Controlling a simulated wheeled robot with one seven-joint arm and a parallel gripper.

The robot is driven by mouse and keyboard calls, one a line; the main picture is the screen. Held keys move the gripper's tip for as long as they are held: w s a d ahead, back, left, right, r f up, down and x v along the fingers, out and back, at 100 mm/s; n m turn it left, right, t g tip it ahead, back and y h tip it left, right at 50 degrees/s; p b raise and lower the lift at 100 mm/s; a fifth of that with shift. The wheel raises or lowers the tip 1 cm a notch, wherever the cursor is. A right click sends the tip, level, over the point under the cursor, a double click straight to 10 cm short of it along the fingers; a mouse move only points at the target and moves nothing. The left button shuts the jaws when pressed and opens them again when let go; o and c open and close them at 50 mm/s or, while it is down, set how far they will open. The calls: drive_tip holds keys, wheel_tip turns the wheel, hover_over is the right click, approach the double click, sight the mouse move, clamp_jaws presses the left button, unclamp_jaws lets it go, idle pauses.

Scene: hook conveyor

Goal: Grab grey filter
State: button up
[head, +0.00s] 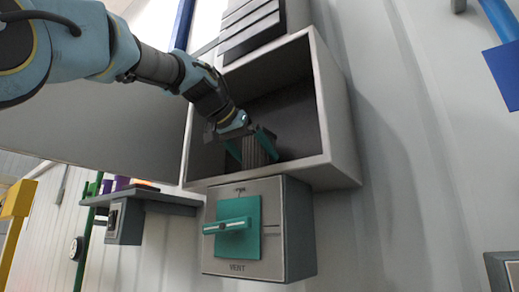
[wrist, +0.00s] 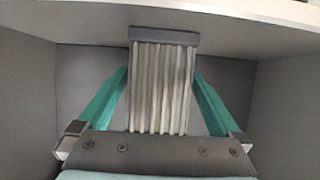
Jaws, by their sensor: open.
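The grey filter (wrist: 160,85) is a pleated block with a dark grey end cap. In the wrist view it lies between the two green fingers of my gripper (wrist: 160,82), with a gap on each side. In the head view the filter (head: 258,148) is inside an open grey cabinet (head: 340,125), and my gripper (head: 252,146) reaches in around it. The fingers are open and do not appear to touch it. The lower end of the filter is hidden behind the gripper body in the wrist view.
The cabinet walls (wrist: 25,90) stand close on both sides of my gripper. A shelf (head: 150,198) with purple items is at the lower left. Free room lies right of the cabinet.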

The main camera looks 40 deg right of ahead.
drive_tip(key=shift+x, duration=0.95)
drive_tip(key=c, duration=1.2)
drive_tip(key=shift+a+r, duration=0.1)
